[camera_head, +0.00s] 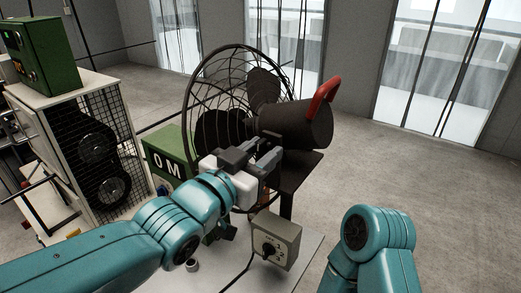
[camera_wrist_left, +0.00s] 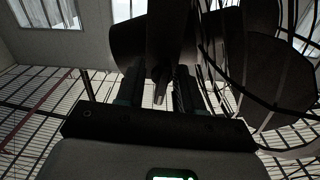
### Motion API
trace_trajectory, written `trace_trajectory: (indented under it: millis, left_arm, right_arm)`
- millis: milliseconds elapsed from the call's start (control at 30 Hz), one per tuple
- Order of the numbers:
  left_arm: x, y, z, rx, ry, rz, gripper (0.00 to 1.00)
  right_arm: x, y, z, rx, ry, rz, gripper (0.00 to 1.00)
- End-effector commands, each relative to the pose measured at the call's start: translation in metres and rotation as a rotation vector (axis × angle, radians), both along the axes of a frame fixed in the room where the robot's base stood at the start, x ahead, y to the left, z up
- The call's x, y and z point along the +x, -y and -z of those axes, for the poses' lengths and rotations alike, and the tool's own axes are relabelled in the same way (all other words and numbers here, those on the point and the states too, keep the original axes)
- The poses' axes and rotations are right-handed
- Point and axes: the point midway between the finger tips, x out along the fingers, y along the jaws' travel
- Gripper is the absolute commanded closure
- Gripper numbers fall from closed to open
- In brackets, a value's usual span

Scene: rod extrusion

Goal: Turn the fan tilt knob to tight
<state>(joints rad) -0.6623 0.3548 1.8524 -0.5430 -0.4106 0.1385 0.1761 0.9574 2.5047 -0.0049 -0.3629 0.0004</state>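The black fan (camera_head: 292,122), with a round wire cage and a red handle (camera_head: 322,98) on its motor housing, stands in the middle of the head view. My left gripper (camera_head: 265,155) is just below the motor housing, beside the stand. In the left wrist view, the gripper's two dark fingers (camera_wrist_left: 158,92) stand apart. A small dark piece with a pale tip (camera_wrist_left: 159,97) shows between them; it may be the tilt knob, but it is too dark to be sure. I cannot tell whether the fingers touch it. My right gripper is out of view.
A grey control box (camera_head: 276,240) with a black dial stands on the pale table below the fan. A green box (camera_head: 168,158) is behind my left wrist. A white machine with mesh sides (camera_head: 70,125) stands left. Open floor lies to the right.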

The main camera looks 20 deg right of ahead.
Motion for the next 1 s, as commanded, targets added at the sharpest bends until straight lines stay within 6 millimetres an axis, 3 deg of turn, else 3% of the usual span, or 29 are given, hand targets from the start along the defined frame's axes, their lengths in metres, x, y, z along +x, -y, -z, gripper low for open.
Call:
trace_trajectory:
  millis: [167,267,300,667,1000]
  left_arm:
    - [0.000,0.000,0.000,0.000,0.000,0.000,0.64]
    - [0.000,0.000,0.000,0.000,0.000,0.000,0.96]
    - [0.000,-0.001,0.000,0.000,0.000,-0.001,1.00]
    - [0.000,-0.001,0.002,0.026,0.035,0.000,1.00]
    - [0.000,-0.001,0.003,0.166,0.220,-0.002,1.00]
  right_arm:
    - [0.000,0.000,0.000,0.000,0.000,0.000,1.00]
    - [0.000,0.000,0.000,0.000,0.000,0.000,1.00]
    - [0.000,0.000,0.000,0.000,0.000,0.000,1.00]
    - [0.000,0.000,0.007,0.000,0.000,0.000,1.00]
    - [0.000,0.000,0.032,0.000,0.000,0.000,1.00]
